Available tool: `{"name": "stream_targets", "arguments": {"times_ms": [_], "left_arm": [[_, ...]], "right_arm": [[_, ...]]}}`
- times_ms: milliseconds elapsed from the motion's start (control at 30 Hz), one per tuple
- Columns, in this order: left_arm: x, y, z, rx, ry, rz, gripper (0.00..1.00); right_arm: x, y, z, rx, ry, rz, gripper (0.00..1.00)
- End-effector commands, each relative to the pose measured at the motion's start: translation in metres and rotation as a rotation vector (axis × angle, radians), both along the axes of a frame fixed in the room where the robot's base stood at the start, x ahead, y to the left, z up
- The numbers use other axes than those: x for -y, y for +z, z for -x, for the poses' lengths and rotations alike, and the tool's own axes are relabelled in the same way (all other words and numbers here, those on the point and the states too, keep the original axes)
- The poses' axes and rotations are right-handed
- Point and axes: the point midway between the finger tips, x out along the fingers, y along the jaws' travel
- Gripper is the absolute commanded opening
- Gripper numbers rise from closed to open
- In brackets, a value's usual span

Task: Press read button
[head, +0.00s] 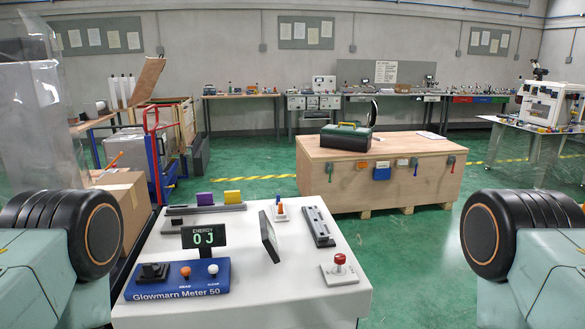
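The read button is a small orange knob (186,271) on the blue Glowmarn Meter 50 (178,285), at the front left of a white table in the head view. A white clear button (213,269) sits just right of it. A black display (204,237) behind them reads "ENERGY 0 J". A black square block (153,272) is on the meter's left end. Neither gripper shows; only rounded black and pale green parts of my own body are at the left and right edges. Nothing touches the button.
The white table (300,301) also holds a tilted dark panel (269,237), a red push-button on a plate (339,267), a grey rail device (318,226) and a rack with purple and yellow blocks (204,208). A wooden crate (345,185) stands behind. Green floor is free at the right.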

Motion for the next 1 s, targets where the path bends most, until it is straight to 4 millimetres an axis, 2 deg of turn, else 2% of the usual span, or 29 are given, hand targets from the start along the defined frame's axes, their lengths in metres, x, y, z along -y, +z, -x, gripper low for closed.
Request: {"name": "stream_targets", "arguments": {"times_ms": [33,267,1000], "left_arm": [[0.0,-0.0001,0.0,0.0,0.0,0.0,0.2],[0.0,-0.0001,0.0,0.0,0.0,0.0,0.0],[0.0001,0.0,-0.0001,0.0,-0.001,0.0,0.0]], "right_arm": [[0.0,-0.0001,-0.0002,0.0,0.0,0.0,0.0],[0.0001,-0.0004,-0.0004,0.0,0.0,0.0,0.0],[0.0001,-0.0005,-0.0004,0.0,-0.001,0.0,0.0]]}}
